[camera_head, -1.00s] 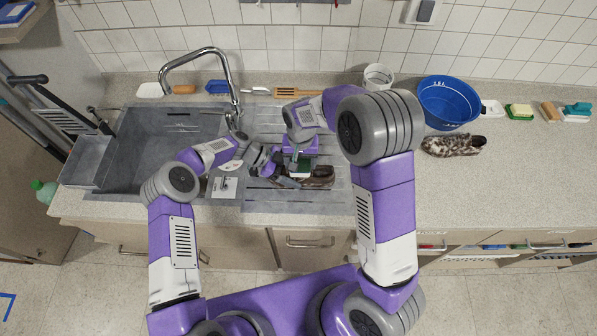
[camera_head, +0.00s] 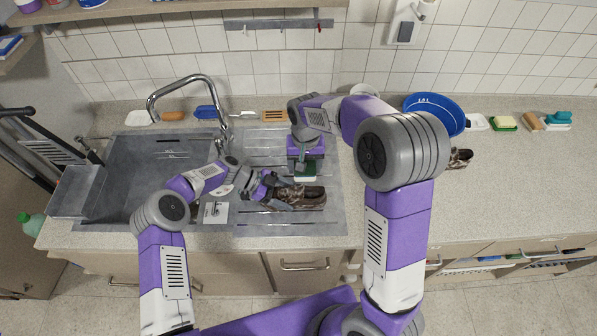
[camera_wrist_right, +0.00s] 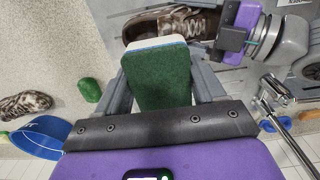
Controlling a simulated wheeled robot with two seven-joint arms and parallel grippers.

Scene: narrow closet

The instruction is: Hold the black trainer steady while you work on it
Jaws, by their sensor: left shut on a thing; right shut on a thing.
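A dark brown lace-up shoe (camera_head: 308,197) lies on the ribbed drainboard right of the sink basin, toe to the right; I see no black trainer. My left gripper (camera_head: 275,190) is shut on the shoe's left end. In the right wrist view the shoe (camera_wrist_right: 160,25) is at the top, with my left gripper (camera_wrist_right: 233,40) at its right end. My right gripper (camera_head: 305,167) is shut on a green scrubbing block (camera_wrist_right: 160,80) with a white and blue edge, just behind the shoe. I cannot tell whether the block touches the shoe.
The sink basin (camera_head: 150,185) and tap (camera_head: 190,85) are on the left. A blue tub (camera_head: 437,112) and a mottled shoe (camera_head: 460,158) stand on the right counter. Sponges and brushes line the wall. The right front counter is clear.

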